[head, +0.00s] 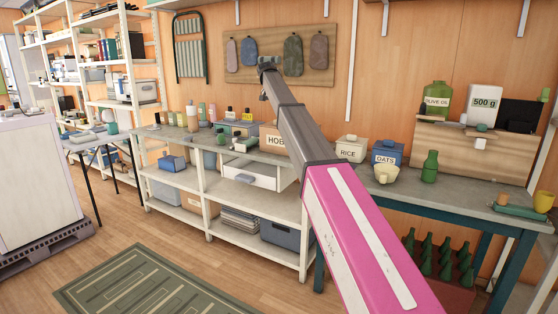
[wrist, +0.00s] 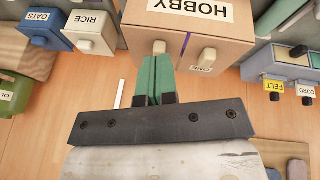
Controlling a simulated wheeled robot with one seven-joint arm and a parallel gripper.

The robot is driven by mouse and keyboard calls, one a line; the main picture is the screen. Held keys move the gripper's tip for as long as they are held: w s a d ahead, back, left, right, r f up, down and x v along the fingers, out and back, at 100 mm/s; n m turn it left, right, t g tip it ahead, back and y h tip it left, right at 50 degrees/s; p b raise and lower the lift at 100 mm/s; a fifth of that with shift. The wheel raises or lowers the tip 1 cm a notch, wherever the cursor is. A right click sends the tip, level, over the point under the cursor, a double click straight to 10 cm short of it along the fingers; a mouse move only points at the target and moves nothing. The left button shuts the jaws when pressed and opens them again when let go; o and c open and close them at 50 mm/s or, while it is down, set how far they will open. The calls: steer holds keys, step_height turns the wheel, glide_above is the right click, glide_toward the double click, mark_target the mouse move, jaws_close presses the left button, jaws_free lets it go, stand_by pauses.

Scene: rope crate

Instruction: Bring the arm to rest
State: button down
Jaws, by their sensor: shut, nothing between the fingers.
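My arm (head: 318,158) reaches up and away across the head view, from the lower right towards the wall above the bench. Its far end (head: 268,64) is in front of the pegboard, and the fingers are too small to make out there. In the wrist view my gripper (wrist: 154,62) has its green fingers together, shut and empty. The fingertips appear in front of the lower part of a cardboard box labelled HOBBY (wrist: 235,22); I cannot tell how far apart they are. In the head view the HOBBY box (head: 269,138) is partly hidden behind my arm.
The RICE box (head: 350,149) and OATS box (head: 388,152) stand right of my arm on the bench, with a green bottle (head: 430,166). Small jars stand to the left. A mat (head: 150,283) lies on the floor.

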steer(key=s+d+f+n+g, duration=0.1)
steer(key=s+d+f, duration=0.3)
steer(key=s+f, duration=0.6)
steer(key=s+d+f+y, duration=0.1)
steer(key=s+d+f, duration=0.35)
steer(key=f, duration=0.85)
steer(key=s+d+f+n+g, duration=0.1)
steer(key=s+d+f, duration=0.3)
steer(key=s+f, duration=0.6)
steer(key=s+d+f, duration=0.2)
steer(key=s+f, duration=0.5)
steer(key=s, duration=0.3)
steer(key=s+d+f+n+y, duration=0.1)
steer(key=s+d+f, duration=0.2)
steer(key=s+f, duration=0.3)
steer(key=s+d+f+g+y, duration=0.1)
steer(key=s+f, duration=0.6)
steer(key=s, duration=0.7)
steer(key=shift+d+f, duration=0.3)
steer(key=shift+d, duration=0.4)
